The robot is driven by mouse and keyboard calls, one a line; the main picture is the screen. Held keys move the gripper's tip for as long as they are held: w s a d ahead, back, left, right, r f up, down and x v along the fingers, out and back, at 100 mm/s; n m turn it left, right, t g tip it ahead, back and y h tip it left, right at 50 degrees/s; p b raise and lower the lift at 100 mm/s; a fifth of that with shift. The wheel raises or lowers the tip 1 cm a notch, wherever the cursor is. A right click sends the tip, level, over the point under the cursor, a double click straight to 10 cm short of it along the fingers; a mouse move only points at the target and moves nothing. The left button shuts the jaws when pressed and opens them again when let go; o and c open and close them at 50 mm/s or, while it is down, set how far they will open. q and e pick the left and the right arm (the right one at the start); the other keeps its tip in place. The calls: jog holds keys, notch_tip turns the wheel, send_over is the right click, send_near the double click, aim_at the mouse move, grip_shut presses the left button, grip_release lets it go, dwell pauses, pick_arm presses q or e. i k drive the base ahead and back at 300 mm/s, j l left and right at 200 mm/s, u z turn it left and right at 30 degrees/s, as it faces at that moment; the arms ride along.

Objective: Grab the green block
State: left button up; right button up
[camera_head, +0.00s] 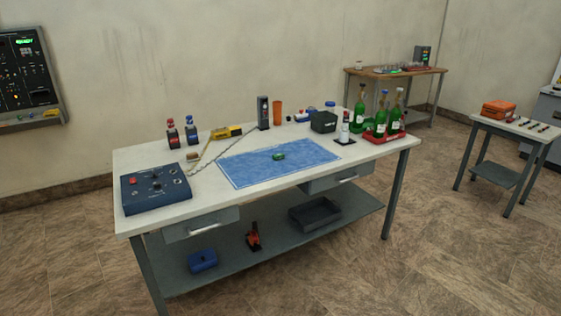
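A small green block (278,156) lies on the blue mat (240,174) on the white-topped workbench (150,228). Neither of my grippers shows in the head view.
A blue control box (156,188) stands at the bench's left. Behind the mat are a yellow tool (227,132), a black speaker-like box (263,113) and an orange cup (277,113). Floor before the bench is clear.

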aim_at(277, 157)
jog(key=i, duration=0.1)
jog(key=i+l+u, duration=0.15)
jog(key=i+l, duration=0.6)
jog(key=i+l+u, duration=0.2)
jog(key=i+l, duration=0.5)
jog(key=l, duration=0.2)
